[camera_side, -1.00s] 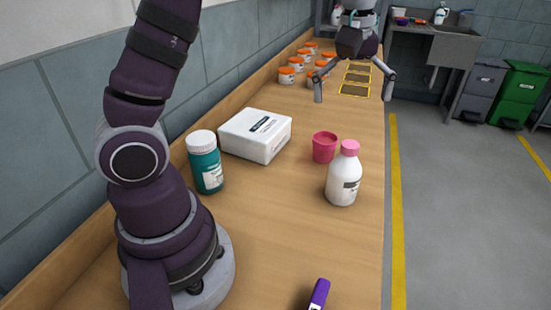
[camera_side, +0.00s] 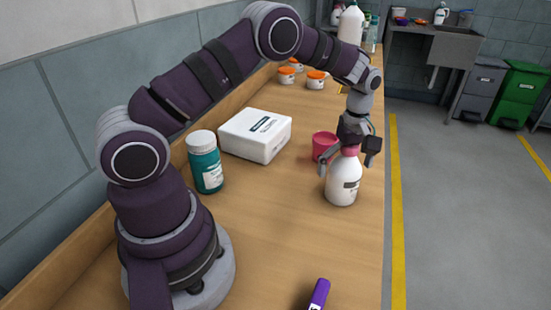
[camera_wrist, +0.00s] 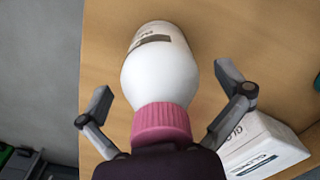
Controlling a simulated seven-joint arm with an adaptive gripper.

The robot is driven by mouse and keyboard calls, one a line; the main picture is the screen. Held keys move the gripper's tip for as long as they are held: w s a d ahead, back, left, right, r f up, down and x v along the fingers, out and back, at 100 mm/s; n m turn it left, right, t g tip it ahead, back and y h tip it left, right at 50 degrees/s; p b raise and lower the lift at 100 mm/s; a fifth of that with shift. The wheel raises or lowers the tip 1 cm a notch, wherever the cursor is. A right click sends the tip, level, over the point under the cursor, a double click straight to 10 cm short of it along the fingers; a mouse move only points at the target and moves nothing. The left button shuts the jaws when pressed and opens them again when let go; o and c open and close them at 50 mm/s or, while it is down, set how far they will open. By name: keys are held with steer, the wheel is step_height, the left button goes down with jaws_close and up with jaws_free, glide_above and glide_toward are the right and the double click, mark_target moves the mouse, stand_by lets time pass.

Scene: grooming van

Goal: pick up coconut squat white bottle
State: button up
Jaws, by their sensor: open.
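The squat white bottle (camera_side: 342,185) with a pink cap and a grey label band stands upright on the wooden bench; the label's words are too small to read. My gripper (camera_side: 348,162) is right over its top, pointing down, with its fingers open on either side of the cap and shoulder. In the wrist view the bottle (camera_wrist: 160,75) and its pink cap lie between the two spread fingers of my gripper (camera_wrist: 162,88), with a visible gap on each side. The cap is partly hidden by my gripper in the side view.
A pink cup (camera_side: 322,147) stands close behind and left of the bottle. A white box (camera_side: 255,135) and a teal bottle (camera_side: 206,165) with white lid stand further left. A purple object (camera_side: 319,295) lies at the front. Orange-lidded jars (camera_side: 316,80) stand further back.

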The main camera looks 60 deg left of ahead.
steer(key=c, duration=1.3)
steer(key=shift+r, duration=0.1)
